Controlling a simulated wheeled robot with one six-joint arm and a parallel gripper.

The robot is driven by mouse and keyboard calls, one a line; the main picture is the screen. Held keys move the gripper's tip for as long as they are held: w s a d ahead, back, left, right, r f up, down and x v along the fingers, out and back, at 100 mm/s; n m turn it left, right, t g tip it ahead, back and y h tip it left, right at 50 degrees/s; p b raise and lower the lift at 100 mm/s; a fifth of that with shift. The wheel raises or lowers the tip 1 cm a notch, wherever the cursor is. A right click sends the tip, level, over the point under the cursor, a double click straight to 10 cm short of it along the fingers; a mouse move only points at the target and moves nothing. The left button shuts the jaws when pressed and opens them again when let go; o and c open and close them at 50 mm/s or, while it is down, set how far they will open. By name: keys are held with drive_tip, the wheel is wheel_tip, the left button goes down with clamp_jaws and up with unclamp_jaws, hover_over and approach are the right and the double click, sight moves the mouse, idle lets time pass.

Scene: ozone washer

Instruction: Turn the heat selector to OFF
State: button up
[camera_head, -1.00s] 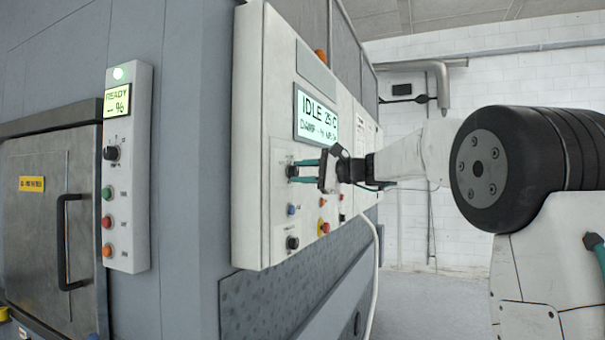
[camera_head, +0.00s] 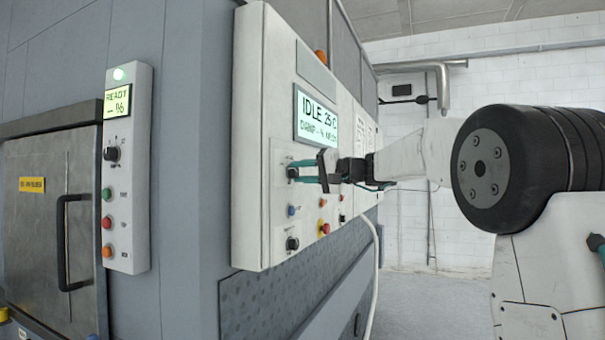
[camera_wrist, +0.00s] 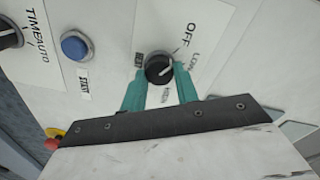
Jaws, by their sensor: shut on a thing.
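The heat selector (camera_wrist: 158,66) is a round black knob on a pale panel in the wrist view. I cannot tell surely which label the knob's pointer faces. In the head view the selector (camera_head: 291,173) is a small dark knob below the lit display, mostly hidden by the teal fingers of my gripper (camera_head: 298,171).
A blue button (camera_wrist: 75,46) and a time knob (camera_wrist: 8,34) are beside the selector in the wrist view. A red and yellow emergency button (camera_head: 324,228) sits lower on the panel. The display (camera_head: 317,118) reads IDLE. A white hose (camera_head: 376,270) hangs at right.

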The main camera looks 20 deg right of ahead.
drive_tip(key=shift+n, duration=0.6)
drive_tip(key=o, duration=1)
drive_tip(key=v, duration=0.8)
drive_tip(key=shift+a, duration=0.1)
